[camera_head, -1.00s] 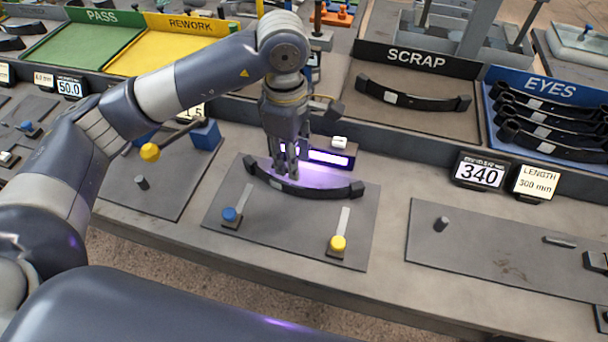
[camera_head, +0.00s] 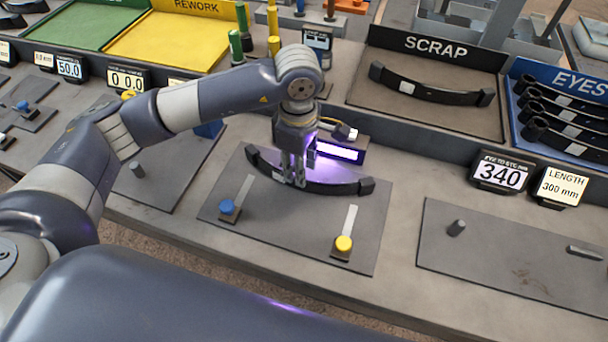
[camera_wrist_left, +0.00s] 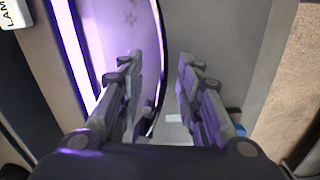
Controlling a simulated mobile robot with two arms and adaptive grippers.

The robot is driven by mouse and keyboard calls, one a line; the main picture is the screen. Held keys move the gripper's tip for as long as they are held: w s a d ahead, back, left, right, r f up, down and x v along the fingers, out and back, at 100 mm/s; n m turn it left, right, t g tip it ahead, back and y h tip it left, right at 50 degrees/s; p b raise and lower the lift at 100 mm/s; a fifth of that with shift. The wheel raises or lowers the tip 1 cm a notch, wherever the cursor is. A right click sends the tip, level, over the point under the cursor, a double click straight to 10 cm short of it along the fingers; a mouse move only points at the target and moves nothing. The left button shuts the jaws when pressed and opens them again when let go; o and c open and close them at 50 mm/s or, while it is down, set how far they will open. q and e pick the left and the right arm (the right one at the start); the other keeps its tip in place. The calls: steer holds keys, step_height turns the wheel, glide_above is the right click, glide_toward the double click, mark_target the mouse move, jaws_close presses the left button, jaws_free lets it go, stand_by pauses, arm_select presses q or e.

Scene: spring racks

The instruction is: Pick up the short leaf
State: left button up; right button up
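A dark, curved leaf (camera_head: 330,188) with a pale label lies on a grey plate (camera_head: 290,235) in the middle of the bench, under a purple light. My left gripper (camera_head: 294,184) points straight down at the leaf, left of its middle. In the left wrist view, its two fingers (camera_wrist_left: 160,58) stand apart, and the dark edge of the leaf (camera_wrist_left: 164,50) runs between them. I cannot tell whether the fingers touch it. Another similar leaf (camera_head: 430,90) lies in the scrap tray. My right gripper is not in view.
A lit purple lamp bar (camera_head: 340,151) stands just behind the leaf. A blue-knobbed lever (camera_head: 228,207) and a yellow-knobbed lever (camera_head: 344,243) sit on the plate's front. Several leaves (camera_head: 565,118) fill the blue eyes tray at right. A grey plate (camera_head: 500,255) at right is mostly clear.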

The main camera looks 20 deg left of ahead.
arm_select(q)
steer(key=f+p, duration=0.1)
steer(key=f, duration=0.2)
steer(key=shift+s+a+f+p, duration=0.2)
steer(key=shift+f+p, duration=0.1)
steer(key=shift+p, duration=0.1)
steer(key=shift+f, duration=0.7)
jaws_close()
steer(key=shift+w+d+r, duration=0.1)
steer(key=shift+w+r, duration=0.05)
